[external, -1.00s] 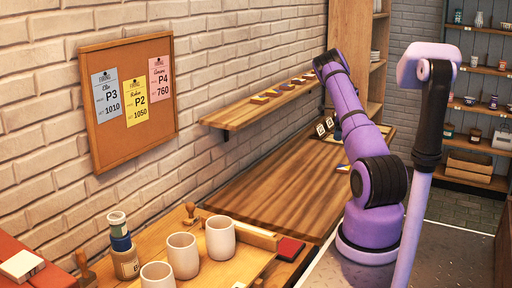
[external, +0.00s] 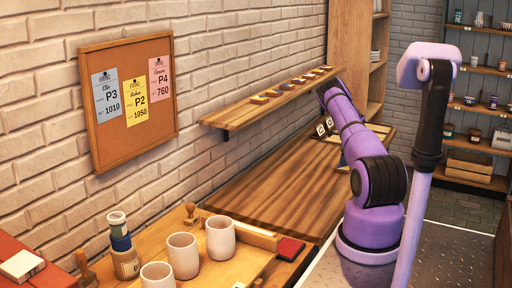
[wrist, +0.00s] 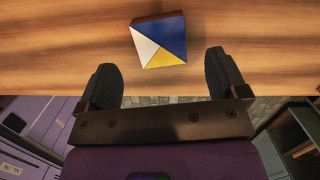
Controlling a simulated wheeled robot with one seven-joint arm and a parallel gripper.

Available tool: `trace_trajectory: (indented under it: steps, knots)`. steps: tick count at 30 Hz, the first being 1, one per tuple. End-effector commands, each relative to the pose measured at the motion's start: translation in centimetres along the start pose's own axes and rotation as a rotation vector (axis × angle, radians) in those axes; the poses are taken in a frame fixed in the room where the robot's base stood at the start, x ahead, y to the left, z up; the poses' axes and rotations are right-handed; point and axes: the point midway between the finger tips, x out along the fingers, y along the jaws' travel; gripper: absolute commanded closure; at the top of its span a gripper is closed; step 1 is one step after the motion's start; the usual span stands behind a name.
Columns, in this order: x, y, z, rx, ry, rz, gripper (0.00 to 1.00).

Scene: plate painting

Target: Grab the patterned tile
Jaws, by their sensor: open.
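The patterned tile (wrist: 161,40) is blue, white and yellow and lies on the wooden table top in the wrist view. My gripper (wrist: 164,75) is open, its two dark fingers apart. The tile is just beyond the fingertips, roughly centred between them, with no contact visible. In the external view the gripper end is largely hidden by my arm, and I cannot make out this tile clearly behind it.
A wooden shelf (external: 228,117) on the brick wall holds a row of small tiles above the table (external: 262,195). White cups (external: 220,238) stand on a tray at the front. The middle of the table is clear.

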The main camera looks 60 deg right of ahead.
Motion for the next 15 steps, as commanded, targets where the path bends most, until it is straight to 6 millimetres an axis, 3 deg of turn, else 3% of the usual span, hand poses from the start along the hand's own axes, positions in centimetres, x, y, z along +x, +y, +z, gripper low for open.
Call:
trace_trajectory:
  steps: [9,15]
  knots:
    - [4.2,-0.1,-0.1,-0.001,0.001,0.001,0.08]
    - [4.5,-0.1,-0.1,0.0,-0.001,0.0,0.08]
